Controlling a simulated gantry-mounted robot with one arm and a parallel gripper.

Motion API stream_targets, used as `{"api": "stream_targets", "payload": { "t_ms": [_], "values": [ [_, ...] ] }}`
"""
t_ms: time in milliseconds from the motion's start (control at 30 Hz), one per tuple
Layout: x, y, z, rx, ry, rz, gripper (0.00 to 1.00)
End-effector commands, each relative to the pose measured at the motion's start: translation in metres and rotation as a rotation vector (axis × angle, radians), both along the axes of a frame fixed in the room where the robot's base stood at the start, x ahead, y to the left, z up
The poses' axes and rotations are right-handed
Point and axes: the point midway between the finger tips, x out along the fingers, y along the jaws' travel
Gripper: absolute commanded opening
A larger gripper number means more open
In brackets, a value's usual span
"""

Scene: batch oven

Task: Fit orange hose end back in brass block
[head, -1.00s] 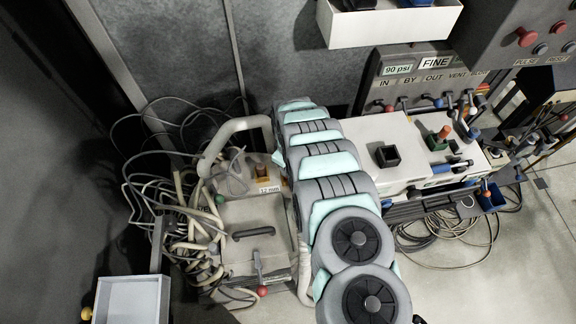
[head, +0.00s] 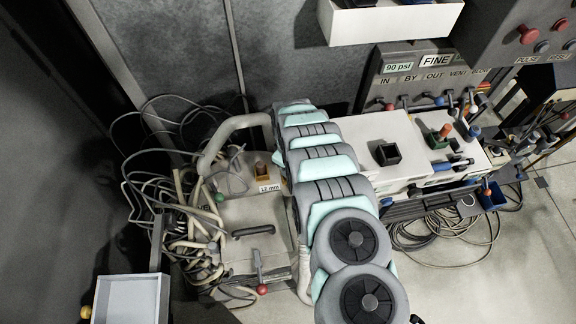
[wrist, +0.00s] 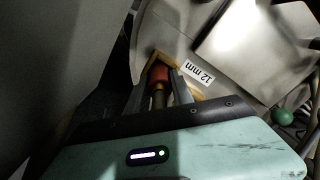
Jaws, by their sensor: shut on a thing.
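The brass block (wrist: 191,87) shows in the wrist view as a gold-brown frame beside the "12 mm" label. The orange hose end (wrist: 158,74) lies between the fingers of my gripper (wrist: 158,88), which are shut on it. Its tip is at the block, but I cannot tell whether it is inside or only against it. In the head view the brownish block (head: 261,169) stands on the grey box above the same label. My arm hides most of the gripper there.
The grey box (head: 250,215) has a dark handle and a red-tipped lever. Tangled cables and hoses (head: 190,225) crowd its left side, and a thick grey pipe (head: 225,135) arches behind it. A green ball knob (wrist: 282,116) shows in the wrist view.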

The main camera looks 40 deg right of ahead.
Motion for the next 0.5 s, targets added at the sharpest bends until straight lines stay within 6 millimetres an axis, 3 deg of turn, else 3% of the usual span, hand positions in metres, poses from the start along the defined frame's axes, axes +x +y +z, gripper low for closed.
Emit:
{"api": "stream_targets", "payload": {
  "t_ms": [500],
  "values": [
    [-0.0003,-0.0001,-0.0054,0.0,0.001,0.0,0.0]
  ]
}}
